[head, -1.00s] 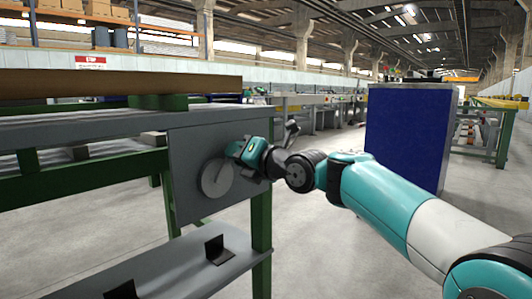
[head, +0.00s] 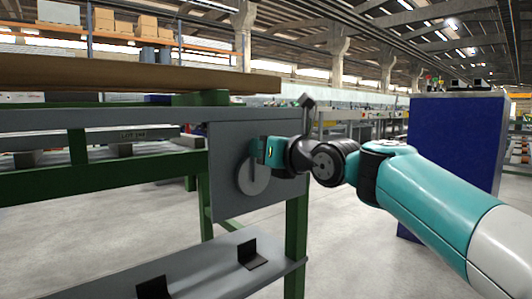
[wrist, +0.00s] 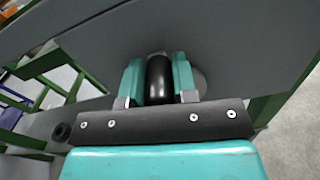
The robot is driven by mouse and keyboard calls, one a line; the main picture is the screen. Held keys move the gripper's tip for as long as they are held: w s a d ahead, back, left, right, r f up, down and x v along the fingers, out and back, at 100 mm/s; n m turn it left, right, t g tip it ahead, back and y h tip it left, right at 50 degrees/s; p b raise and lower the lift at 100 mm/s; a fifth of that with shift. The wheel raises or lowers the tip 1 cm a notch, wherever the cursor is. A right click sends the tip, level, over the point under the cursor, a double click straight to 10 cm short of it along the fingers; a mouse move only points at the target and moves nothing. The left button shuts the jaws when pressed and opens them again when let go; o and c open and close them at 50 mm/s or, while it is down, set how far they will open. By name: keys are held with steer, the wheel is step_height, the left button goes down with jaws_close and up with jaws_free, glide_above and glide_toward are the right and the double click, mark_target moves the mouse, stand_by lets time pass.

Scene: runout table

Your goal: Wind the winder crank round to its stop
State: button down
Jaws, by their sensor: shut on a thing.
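The winder crank is a round grey disc (head: 252,181) with a short arm, on the grey side panel (head: 228,140) of the green-legged table. The crank arm points nearly straight up. My gripper (head: 260,153) is at the top of the disc, in front of the panel. In the wrist view my gripper's two teal fingers (wrist: 158,88) are shut on the black crank handle (wrist: 158,73), one on each side. Part of the disc (wrist: 199,80) shows behind the right finger. The head view hides the handle behind my gripper.
A brown slab (head: 130,74) lies along the table top. A lower grey shelf (head: 205,268) holds black angle brackets (head: 250,255). A green leg (head: 296,225) stands close right of the panel. A blue cabinet (head: 450,140) stands behind my arm. Bare floor lies between them.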

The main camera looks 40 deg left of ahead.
steer(key=shift+f, duration=0.1)
steer(key=c, duration=0.9)
jaws_free()
